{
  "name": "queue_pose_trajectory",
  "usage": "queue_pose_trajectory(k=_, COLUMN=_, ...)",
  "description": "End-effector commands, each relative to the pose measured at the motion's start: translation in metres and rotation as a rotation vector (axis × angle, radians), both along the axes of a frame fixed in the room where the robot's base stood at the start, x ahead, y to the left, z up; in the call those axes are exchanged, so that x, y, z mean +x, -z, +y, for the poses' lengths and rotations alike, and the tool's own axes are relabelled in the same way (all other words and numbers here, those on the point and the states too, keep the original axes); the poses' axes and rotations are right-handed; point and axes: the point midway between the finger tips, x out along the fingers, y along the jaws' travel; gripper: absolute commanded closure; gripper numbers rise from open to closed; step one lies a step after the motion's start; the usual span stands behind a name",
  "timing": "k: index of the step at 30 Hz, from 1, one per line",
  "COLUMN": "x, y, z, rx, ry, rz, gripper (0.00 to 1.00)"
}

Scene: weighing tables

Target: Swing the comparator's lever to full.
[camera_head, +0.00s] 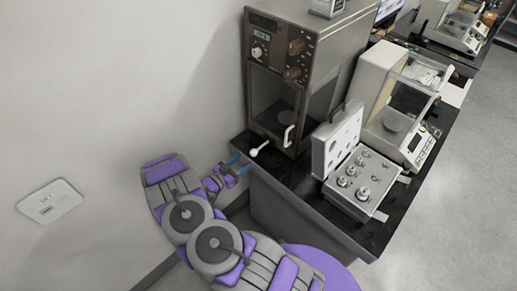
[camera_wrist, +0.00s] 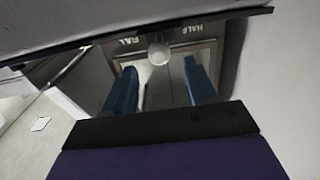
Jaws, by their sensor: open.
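The comparator (camera_head: 282,75) is a tall brown-grey cabinet with a glass front at the table's left end. Its lever (camera_head: 255,152) has a pale round knob and sticks out low at the front left corner. In the wrist view the lever's knob (camera_wrist: 159,52) shows between a FULL label (camera_wrist: 128,41) on the left and a HALF label (camera_wrist: 187,30) on the right. In the wrist view my gripper (camera_wrist: 160,68) has a finger on either side of the knob; contact cannot be told.
A white door handle (camera_head: 288,136) stands out from the comparator's front. An open weight case (camera_head: 345,207) and a white balance (camera_head: 376,93) are on the dark table (camera_head: 306,189) to the right. The wall is close on the left; open floor lies at right.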

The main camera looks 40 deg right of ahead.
Motion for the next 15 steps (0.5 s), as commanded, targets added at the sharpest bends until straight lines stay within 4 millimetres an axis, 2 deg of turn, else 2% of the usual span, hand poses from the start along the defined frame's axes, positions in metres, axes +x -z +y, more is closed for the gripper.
queue_pose_trajectory(k=1, x=-0.001, y=0.001, z=-0.012, rx=0.001, ry=0.005, rz=0.000, gripper=0.43)
queue_pose_trajectory(k=6, x=0.002, y=0.001, z=-0.044, rx=0.002, ry=0.004, rz=0.000, gripper=0.43)
queue_pose_trajectory(k=15, x=0.006, y=0.001, z=-0.090, rx=0.001, ry=0.002, rz=-0.001, gripper=0.43)
